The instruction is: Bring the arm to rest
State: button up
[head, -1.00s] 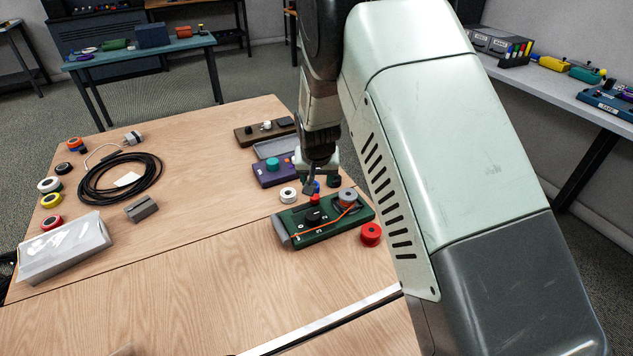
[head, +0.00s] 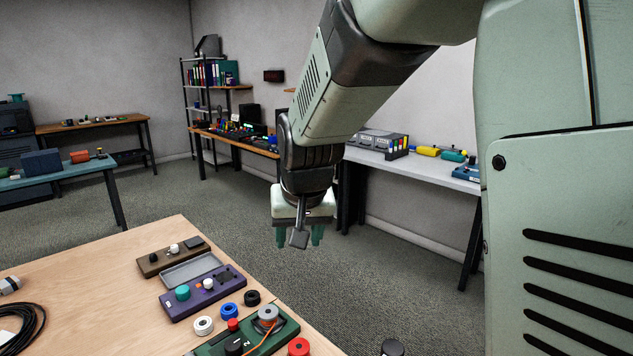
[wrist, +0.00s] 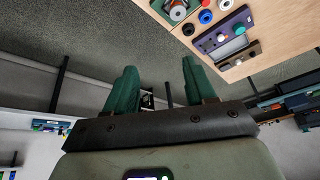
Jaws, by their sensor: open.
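My gripper (head: 300,236) hangs in the air past the right edge of the wooden table (head: 90,265), over open floor. Its green fingers point down in the head view. In the wrist view the two fingers (wrist: 158,85) stand apart with nothing between them. My gripper touches no object.
Near the table's right edge lie a green board (head: 210,347), a purple board (head: 213,290), a grey tray (head: 190,270), a brown board (head: 160,262) and several tape rolls. A black cable (head: 30,335) lies at left. A white side bench (head: 420,168) stands behind my arm.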

jog(key=s+d+r, duration=0.2)
jog(key=s+d, duration=0.2)
jog(key=s, duration=0.4)
jog(key=s+d+r+m+h, duration=0.1)
jog(key=s+d+r, duration=0.2)
jog(key=s+d, duration=0.2)
jog(key=s+d+r+t, duration=0.1)
jog(key=s+d, duration=0.4)
jog(key=s, duration=0.6)
jog(key=shift+s+d+r+m, duration=0.2)
jog(key=shift+d+r+m, duration=0.1)
jog(key=shift+r, duration=0.6)
